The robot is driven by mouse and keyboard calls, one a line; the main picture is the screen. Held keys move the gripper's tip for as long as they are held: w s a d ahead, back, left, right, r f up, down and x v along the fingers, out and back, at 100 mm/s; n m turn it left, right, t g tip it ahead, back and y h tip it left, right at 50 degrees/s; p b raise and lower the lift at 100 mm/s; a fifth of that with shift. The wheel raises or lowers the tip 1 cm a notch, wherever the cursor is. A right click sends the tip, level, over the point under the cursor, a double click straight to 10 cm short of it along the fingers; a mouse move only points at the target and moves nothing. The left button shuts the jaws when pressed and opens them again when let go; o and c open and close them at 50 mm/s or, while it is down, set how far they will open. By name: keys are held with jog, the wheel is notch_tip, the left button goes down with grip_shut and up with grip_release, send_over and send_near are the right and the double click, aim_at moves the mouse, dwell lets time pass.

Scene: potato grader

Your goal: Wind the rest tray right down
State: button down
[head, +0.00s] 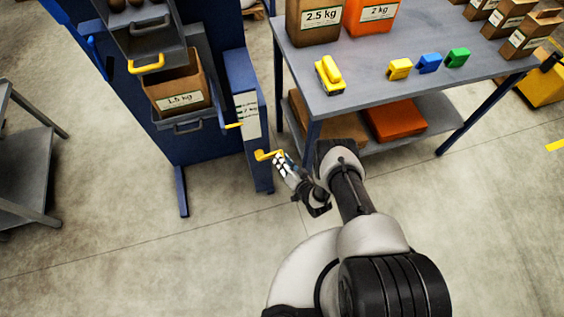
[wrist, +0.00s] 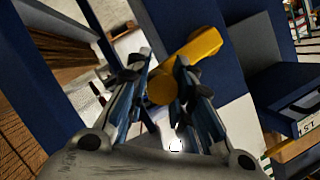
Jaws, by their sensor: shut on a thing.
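The yellow crank (head: 262,155) sticks out low on the blue post at the side of the blue grader. My gripper (head: 282,165) is shut on the crank's grip; in the wrist view the yellow crank (wrist: 203,44) runs up from between my fingertips (wrist: 164,86). The grey rest tray (head: 188,126) is on the front of the grader, well above the floor. A brown 1.5 kg bag (head: 180,92) stands upright on it, under the grey chute. The grip's end is partly hidden by my fingers.
A grey table (head: 360,93) with bags and yellow, blue and green items stands close on the right; its blue leg (head: 310,140) is near my arm. A yellow handle (head: 147,64) is on the chute. A grey trolley (head: 25,165) is at the left. Floor in front is clear.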

jog(key=shift+s+d+f, duration=0.1)
jog(key=shift+f, duration=0.8)
jog(key=c, duration=1.4)
grip_release()
jog(key=shift+r, duration=0.1)
jog(key=v, duration=1.2)
jog(key=shift+c, duration=0.3)
